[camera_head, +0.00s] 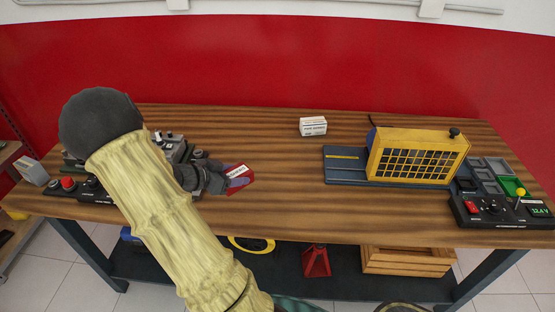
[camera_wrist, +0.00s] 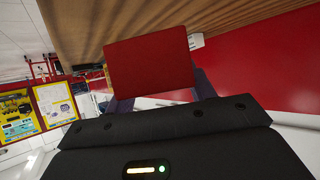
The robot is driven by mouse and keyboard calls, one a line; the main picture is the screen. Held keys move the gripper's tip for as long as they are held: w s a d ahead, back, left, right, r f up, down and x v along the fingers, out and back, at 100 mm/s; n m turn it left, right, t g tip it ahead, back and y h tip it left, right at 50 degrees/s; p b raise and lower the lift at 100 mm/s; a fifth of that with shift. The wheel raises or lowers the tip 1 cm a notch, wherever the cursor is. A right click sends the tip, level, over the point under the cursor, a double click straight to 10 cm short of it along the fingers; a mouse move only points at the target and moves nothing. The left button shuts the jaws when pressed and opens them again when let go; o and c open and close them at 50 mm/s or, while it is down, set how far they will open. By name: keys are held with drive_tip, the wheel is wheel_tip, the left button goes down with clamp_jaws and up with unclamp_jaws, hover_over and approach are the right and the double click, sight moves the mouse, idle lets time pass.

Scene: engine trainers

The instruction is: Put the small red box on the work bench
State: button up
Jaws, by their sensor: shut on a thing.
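The small red box (camera_head: 238,178) has a white label and is between the fingers of my gripper (camera_head: 232,180). In the head view it shows over the left-middle part of the wooden work bench (camera_head: 270,210). In the wrist view the red box (camera_wrist: 149,62) fills the space ahead of my gripper (camera_wrist: 155,98), with a dark finger at each side. The bench top (camera_wrist: 95,20) shows behind the box in that view. I cannot tell whether the box touches the bench top. My arm hides part of the bench's left side.
A small white box (camera_head: 313,126) stands at the back middle. A yellow caged unit (camera_head: 415,155) and a black control panel (camera_head: 500,210) stand at the right. Dark equipment with a red button (camera_head: 68,183) is at the left. The bench middle is clear.

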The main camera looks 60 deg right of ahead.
drive_tip(key=shift+s+r, duration=0.1)
drive_tip(key=shift+s, duration=0.1)
hover_over(239, 206)
drive_tip(key=shift+d+f, duration=0.1)
drive_tip(key=shift+f, duration=3.05)
drive_tip(key=shift+f+b, duration=0.35)
drive_tip(key=shift+f, duration=1.5)
drive_tip(key=shift+f, duration=0.2)
drive_tip(key=o, duration=1)
drive_tip(key=shift+o, duration=0.2)
